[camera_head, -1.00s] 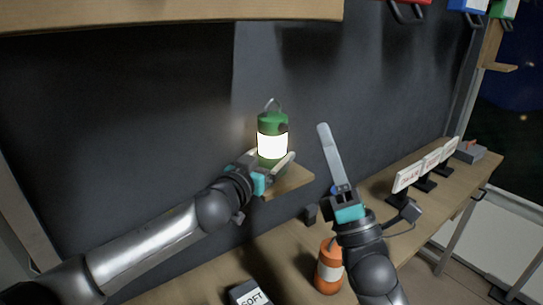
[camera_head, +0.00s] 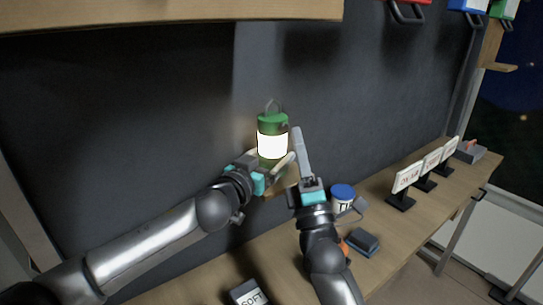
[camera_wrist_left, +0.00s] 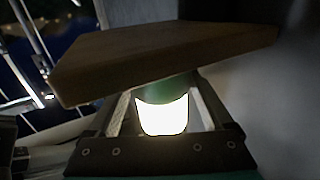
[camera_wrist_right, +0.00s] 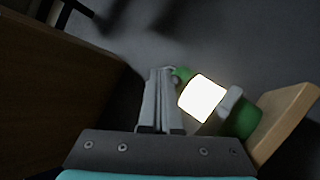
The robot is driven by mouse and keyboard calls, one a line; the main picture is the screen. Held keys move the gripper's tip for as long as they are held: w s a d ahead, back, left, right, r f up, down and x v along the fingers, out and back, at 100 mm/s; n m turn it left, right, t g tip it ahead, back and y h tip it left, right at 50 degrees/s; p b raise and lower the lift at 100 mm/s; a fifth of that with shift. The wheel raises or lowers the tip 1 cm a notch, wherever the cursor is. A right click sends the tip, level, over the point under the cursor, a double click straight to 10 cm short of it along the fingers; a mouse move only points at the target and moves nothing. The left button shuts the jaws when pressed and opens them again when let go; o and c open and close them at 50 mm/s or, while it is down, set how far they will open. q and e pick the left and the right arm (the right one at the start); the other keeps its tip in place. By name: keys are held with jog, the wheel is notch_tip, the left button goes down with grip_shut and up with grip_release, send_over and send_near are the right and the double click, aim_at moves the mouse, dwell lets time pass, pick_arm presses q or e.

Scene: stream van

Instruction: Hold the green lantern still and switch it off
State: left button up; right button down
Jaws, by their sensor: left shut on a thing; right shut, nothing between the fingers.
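The green lantern (camera_head: 272,124) stands upright on a small wooden wall shelf (camera_wrist_right: 285,118), and its white band glows. It also shows, lit, in the left wrist view (camera_wrist_left: 163,112) and in the right wrist view (camera_wrist_right: 201,97). My left gripper (camera_head: 281,163) is shut around the lantern's lower part. My right gripper (camera_head: 297,132) is shut and empty, with its fingertips pointing up just right of the lantern's top. In the right wrist view its tips are close beside the lantern's top end; whether they touch it I cannot tell. The lantern's switch is hard to make out.
A workbench runs below, with a blue-lidded jar (camera_head: 343,195), a dark blue box (camera_head: 362,242), a block marked SOFT (camera_head: 248,293) and several white signs (camera_head: 407,177). An orange thing is mostly hidden behind my right arm. A wooden board (camera_head: 170,14) hangs above the lantern.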

jog(key=shift+w+a, duration=0.45)
jog(key=shift+w, duration=0.15)
jog(key=shift+w+a, duration=0.1)
jog(key=shift+w, duration=0.05)
dwell(1.6)
jog(key=shift+w+a, duration=0.15)
jog(key=shift+w, duration=0.05)
jog(key=shift+s, duration=0.1)
jog(key=shift+s+d, duration=0.25)
jog(key=shift+s, duration=0.05)
dwell(0.3)
jog(key=shift+s, duration=0.1)
pick_arm(q)
jog(key=o, duration=1.4)
pick_arm(e)
jog(key=s+d, duration=0.1)
jog(key=s, duration=0.1)
jog(key=s+d, duration=0.2)
jog(key=shift+s+d, duration=0.25)
jog(key=shift+s, duration=0.05)
